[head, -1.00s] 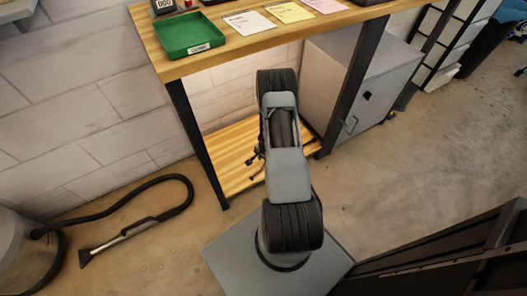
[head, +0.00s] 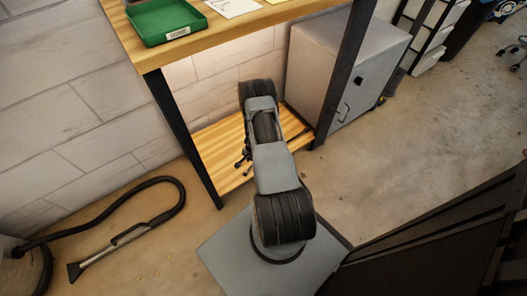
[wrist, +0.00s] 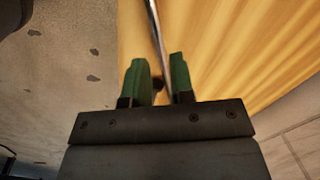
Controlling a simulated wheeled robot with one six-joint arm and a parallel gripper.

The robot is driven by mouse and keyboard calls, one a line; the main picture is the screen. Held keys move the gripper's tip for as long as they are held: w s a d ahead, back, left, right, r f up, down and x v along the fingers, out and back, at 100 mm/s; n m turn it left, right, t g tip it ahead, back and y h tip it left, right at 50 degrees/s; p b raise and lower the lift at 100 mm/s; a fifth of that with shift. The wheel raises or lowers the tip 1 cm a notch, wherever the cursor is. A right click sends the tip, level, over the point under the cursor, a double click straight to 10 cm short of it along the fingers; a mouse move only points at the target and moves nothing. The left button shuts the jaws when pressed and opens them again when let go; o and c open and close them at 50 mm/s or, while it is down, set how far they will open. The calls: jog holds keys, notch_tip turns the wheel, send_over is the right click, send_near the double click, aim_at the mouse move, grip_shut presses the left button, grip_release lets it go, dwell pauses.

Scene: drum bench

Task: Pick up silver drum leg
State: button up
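The silver drum leg (wrist: 156,30) shows in the wrist view as a thin shiny rod over a wooden surface. It runs from the top edge down between the two green fingers of my gripper (wrist: 160,78). The fingers are apart, with gaps beside the rod. A small dark part (wrist: 158,84) shows between the fingers near the rod's lower end. I cannot tell whether a finger touches the rod. In the head view my gripper (head: 242,160) is at the bench's lower shelf, mostly behind my arm. I cannot make out the leg there.
The lower wooden shelf (head: 215,150) lies under the bench top (head: 200,40), between dark bench legs (head: 185,140). A green tray (head: 165,20) sits on top. A grey cabinet (head: 340,75) stands to the right. A vacuum hose (head: 100,215) lies on the floor at left.

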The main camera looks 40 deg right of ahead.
jog(key=f+b, duration=0.1)
jog(key=f, duration=0.3)
jog(key=shift+w+a+f+b, duration=0.15)
jog(key=shift+w+f+b, duration=0.05)
jog(key=shift+b, duration=0.15)
jog(key=shift+c, duration=0.3)
grip_shut()
